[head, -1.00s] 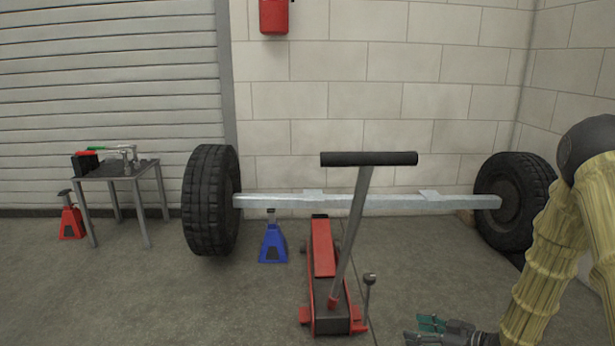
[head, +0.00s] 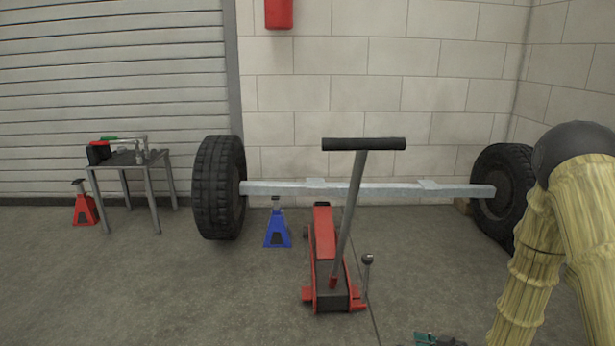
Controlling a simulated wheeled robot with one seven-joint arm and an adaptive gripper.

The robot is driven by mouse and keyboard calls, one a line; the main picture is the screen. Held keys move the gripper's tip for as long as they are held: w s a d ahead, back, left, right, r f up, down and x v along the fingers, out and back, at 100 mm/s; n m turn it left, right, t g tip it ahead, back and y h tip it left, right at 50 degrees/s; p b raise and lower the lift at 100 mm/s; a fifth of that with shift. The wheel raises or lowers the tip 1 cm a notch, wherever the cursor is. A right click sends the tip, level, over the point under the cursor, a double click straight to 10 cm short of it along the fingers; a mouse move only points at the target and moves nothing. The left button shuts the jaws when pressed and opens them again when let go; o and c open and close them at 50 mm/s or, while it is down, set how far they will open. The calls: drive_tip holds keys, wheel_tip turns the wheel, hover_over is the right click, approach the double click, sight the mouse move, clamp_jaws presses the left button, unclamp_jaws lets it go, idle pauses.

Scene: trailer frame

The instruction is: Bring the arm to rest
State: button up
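My arm, in a yellow ribbed sleeve (head: 530,265) with a dark rounded elbow, stands bent at the right of the head view. Its lower part runs down past the bottom edge. Of my gripper (head: 438,340), only a teal and dark sliver shows at the bottom edge, right of the red floor jack (head: 325,235). Its fingers are mostly cut off, so I cannot tell whether it is open or holds anything.
A metal axle beam (head: 375,190) runs between a left tire (head: 217,190) and a right tire (head: 497,185). A blue stand (head: 277,230) is by the beam. A small table (head: 135,160) and red stand (head: 84,208) are left. Front-left floor is clear.

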drive_tip(key=s+a+f+m+g+h+p, duration=0.25)
drive_tip(key=s+f, duration=0.25)
drive_tip(key=s, duration=0.4)
drive_tip(key=s+a+f+m+g+h+p, duration=0.1)
drive_tip(key=s+a+f+m+g+h, duration=0.15)
drive_tip(key=s+f, duration=0.45)
drive_tip(key=s+a+r+m+g+h+p, duration=0.1)
drive_tip(key=s+m+g+h+p, duration=0.2)
drive_tip(key=s, duration=1.9)
wheel_tip(320, 180, up, 38)
drive_tip(key=g+p, duration=0.1)
drive_tip(key=p, duration=3.6)
drive_tip(key=shift+w+n+p, duration=0.15)
drive_tip(key=shift+n+p, duration=0.2)
drive_tip(key=shift+n, duration=0.05)
